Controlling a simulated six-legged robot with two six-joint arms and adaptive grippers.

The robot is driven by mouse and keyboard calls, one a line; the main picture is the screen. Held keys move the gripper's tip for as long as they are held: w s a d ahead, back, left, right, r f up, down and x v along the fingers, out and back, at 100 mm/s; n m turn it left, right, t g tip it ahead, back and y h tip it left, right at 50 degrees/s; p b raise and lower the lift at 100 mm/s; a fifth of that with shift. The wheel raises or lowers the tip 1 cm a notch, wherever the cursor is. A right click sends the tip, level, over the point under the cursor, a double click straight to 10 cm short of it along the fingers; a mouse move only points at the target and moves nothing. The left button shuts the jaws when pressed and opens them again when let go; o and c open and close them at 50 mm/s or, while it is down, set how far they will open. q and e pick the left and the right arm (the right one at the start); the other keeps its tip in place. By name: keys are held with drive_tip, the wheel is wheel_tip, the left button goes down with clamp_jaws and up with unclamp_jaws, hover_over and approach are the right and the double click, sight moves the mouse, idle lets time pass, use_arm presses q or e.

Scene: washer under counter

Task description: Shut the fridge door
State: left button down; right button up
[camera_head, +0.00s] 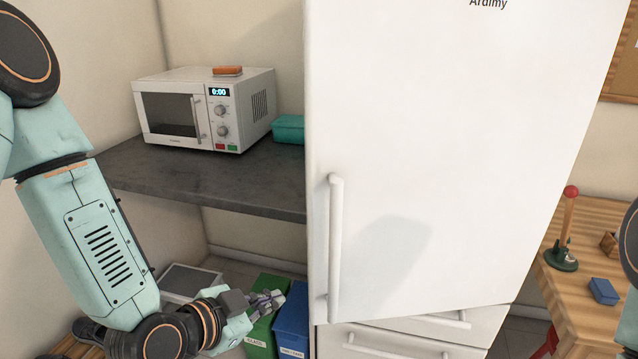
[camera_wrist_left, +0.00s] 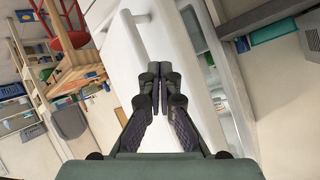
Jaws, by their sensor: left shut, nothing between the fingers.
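The fridge door (camera_head: 440,150) is a tall white panel with a long vertical handle (camera_head: 335,250) on its left side. In the left wrist view the door (camera_wrist_left: 120,75) stands ajar, and the shelved fridge interior (camera_wrist_left: 203,50) shows through the gap beside it. My left gripper (camera_head: 280,298) is shut and empty, low and to the left of the door's handle edge. In the left wrist view its fingertips (camera_wrist_left: 160,72) are together in front of the door; whether they touch it I cannot tell. My right gripper is out of view.
White drawers (camera_head: 390,343) sit below the door. A dark counter (camera_head: 200,180) with a microwave (camera_head: 180,110) is at the left. Green (camera_head: 262,335) and blue (camera_head: 292,320) bins stand under it, near my gripper. A wooden table (camera_head: 560,285) with small items is at the right.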

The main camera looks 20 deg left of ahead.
use_arm(q)
wheel_tip(320, 180, up, 7)
drive_tip(key=w+m+t+h, duration=0.1)
drive_tip(key=w+m+t, duration=0.1)
drive_tip(key=m, duration=0.2)
drive_tip(key=m+t+h, duration=0.2)
drive_tip(key=m+t, duration=0.1)
drive_tip(key=m, duration=0.6)
approach(319, 207)
drive_tip(key=s+r, duration=0.2)
drive_tip(key=s, duration=0.1)
drive_tip(key=shift+m, duration=0.3)
drive_tip(key=shift+d+b+x, duration=0.15)
drive_tip(key=shift+b+x, duration=2.05)
drive_tip(key=shift+x, duration=0.25)
drive_tip(key=shift+d+b+x, duration=0.15)
drive_tip(key=shift+b+x, duration=2.05)
drive_tip(key=shift+x, duration=0.3)
drive_tip(key=shift+d+f, duration=0.1)
drive_tip(key=shift+w, duration=0.15)
